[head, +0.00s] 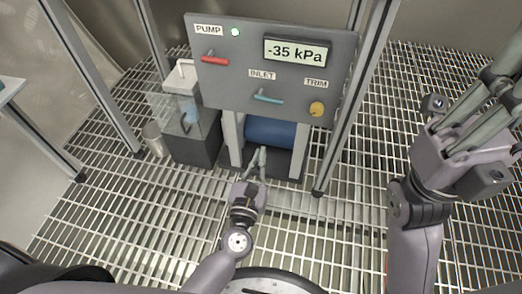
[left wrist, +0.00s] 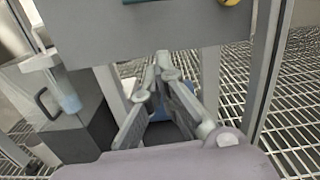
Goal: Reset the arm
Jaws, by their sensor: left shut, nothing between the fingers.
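My left gripper (head: 258,155) is shut and empty in the head view. It is low in front of the grey control panel (head: 235,85), below the panel's lower edge. In the left wrist view its fingertips (left wrist: 163,62) meet, and the panel's underside edge is above them. The panel carries a red PUMP handle (head: 214,58), a lit green lamp (head: 235,32), a teal INLET handle (head: 267,97), a yellow TRIM knob (head: 317,108) and a display (head: 296,51) reading -35 kPa. My right gripper (head: 502,72) is at the right edge, its fingers partly cut off.
A blue cylinder (head: 270,132) lies beneath the panel between pale posts. A dark box (head: 190,140) with a clear container (head: 180,105) stands at left, beside a metal cup (head: 153,140). Steel uprights (head: 355,95) flank the panel.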

